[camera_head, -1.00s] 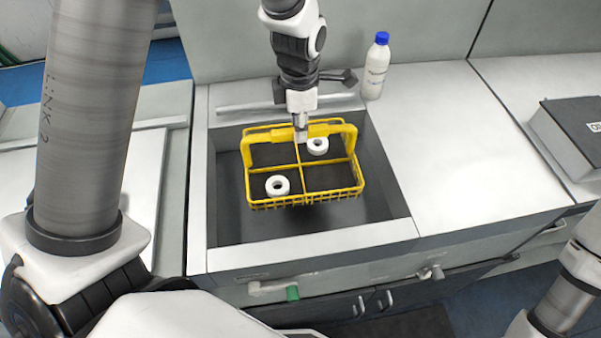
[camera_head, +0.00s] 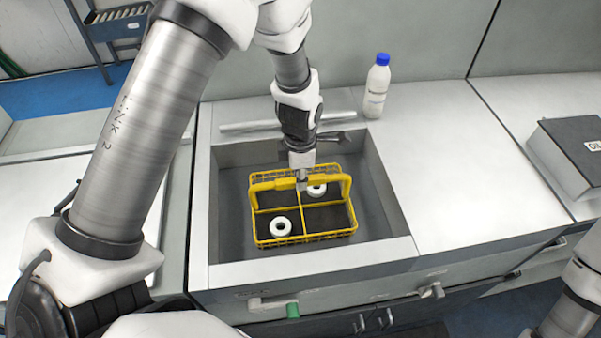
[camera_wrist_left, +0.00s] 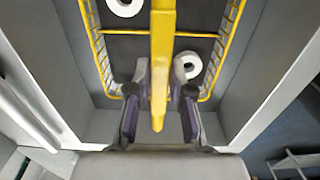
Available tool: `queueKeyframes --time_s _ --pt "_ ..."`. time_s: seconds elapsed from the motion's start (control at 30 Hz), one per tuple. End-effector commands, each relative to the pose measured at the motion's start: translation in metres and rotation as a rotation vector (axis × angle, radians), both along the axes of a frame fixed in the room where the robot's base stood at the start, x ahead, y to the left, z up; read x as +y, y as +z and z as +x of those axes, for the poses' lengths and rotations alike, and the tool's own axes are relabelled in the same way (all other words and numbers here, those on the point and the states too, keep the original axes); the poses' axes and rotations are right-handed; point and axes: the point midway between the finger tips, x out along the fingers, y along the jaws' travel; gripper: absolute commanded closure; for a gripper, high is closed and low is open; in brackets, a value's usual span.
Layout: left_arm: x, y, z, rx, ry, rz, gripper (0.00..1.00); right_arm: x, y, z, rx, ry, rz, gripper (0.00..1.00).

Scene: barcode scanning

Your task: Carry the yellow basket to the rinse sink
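The yellow basket (camera_head: 305,238) is a wire carrier with a bar handle and compartments. It is inside the dark rinse sink (camera_head: 233,255), level, at or close to the sink floor; I cannot tell if it touches. White rings lie in two compartments, one at the front left (camera_head: 281,227) and one at the back right (camera_head: 317,190). My left gripper (camera_head: 302,183) is shut on the basket's handle from above. The left wrist view shows its fingers (camera_wrist_left: 160,88) on both sides of the yellow handle (camera_wrist_left: 162,45). My right gripper is out of view.
A white bottle with a blue cap (camera_head: 377,87) stands on the counter behind the sink at the right. A dark box (camera_head: 570,155) lies on the right counter. The counter right of the sink (camera_head: 450,175) is mostly clear. The sink's rim surrounds the basket.

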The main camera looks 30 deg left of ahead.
Motion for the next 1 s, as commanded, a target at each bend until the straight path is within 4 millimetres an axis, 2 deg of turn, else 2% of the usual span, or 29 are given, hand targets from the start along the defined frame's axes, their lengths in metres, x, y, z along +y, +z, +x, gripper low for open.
queueKeyframes --time_s 0.07,0.33,0.47,0.57,0.8,0.9,1.0 --pt "0.000 0.000 0.000 0.000 0.000 0.000 0.56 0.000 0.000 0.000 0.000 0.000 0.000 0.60" --pt "0.000 0.001 0.000 0.000 0.000 0.000 0.56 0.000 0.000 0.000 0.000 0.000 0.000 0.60" --pt "0.000 0.011 0.001 -0.003 0.000 0.000 0.56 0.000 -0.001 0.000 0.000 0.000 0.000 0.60" --pt "0.000 0.029 0.001 -0.005 0.000 0.000 0.56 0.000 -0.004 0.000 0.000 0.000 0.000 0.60" --pt "0.000 0.092 0.001 -0.006 0.000 0.000 0.56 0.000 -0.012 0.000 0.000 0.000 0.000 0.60" --pt "0.000 0.111 0.001 -0.004 0.000 -0.001 0.56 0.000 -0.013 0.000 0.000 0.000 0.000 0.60" --pt "0.000 0.122 0.001 -0.001 0.000 0.000 0.56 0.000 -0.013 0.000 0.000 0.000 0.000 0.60"
